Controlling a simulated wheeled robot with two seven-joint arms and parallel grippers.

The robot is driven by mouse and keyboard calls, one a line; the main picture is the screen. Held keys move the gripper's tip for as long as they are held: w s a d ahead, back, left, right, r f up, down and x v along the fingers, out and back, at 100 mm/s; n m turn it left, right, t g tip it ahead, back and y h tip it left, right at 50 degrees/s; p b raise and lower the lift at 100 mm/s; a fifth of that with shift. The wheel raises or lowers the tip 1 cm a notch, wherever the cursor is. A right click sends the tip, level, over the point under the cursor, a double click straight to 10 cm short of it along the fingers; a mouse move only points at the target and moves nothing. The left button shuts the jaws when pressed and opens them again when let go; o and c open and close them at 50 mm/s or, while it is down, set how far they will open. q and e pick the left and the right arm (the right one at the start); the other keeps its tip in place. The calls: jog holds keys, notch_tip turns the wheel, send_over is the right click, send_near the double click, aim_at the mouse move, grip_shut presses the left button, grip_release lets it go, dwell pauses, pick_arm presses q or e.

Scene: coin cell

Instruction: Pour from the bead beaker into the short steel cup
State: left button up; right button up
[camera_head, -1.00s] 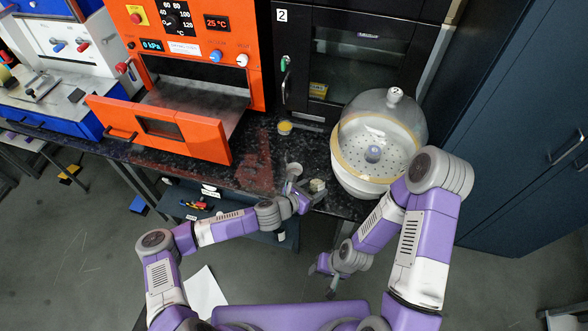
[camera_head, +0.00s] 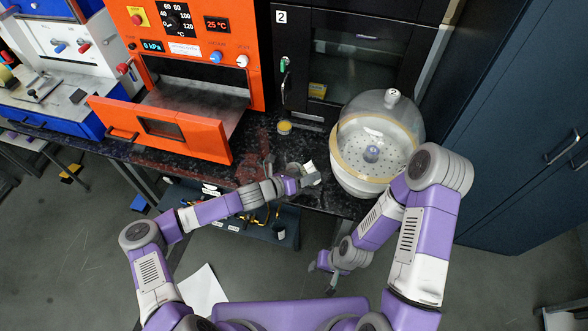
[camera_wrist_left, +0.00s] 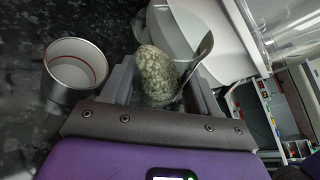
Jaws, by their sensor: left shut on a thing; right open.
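My left gripper (camera_wrist_left: 160,88) is shut on the bead beaker (camera_wrist_left: 157,72), a clear vessel with pale speckled beads heaped inside; it looks tilted. The short steel cup (camera_wrist_left: 72,68) stands upright on the dark speckled bench, left of the beaker in the left wrist view and apart from it. Its visible inside looks empty, with a reddish line around the wall. In the head view my left gripper (camera_head: 303,180) is over the bench's front edge and largely hides the cup. My right gripper (camera_head: 322,273) is open and empty, low in front of the bench.
A glass-domed desiccator (camera_head: 375,145) stands right of my left gripper. An orange oven (camera_head: 185,75) with its door (camera_head: 160,128) open is at the left. A small yellow-topped jar (camera_head: 284,128) sits behind. An open drawer (camera_head: 255,225) lies below the bench.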

pick_arm(q)
jog(key=shift+w+a, duration=0.2)
jog(key=shift+r, duration=0.1)
jog(key=shift+w+r+n+h+b, duration=0.1)
jog(key=shift+n+h+b, duration=0.35)
jog(key=shift+n, duration=0.35)
dwell(1.2)
jog(key=shift+r+n+h+b, duration=0.35)
jog(key=shift+r+n+b, duration=0.1)
jog(key=shift+n+b, duration=0.2)
dwell(2.1)
jog(key=shift+f+n+g+h+b, duration=0.25)
jog(key=shift+n+h+b, duration=0.25)
jog(key=shift+n+b, duration=0.55)
dwell(1.9)
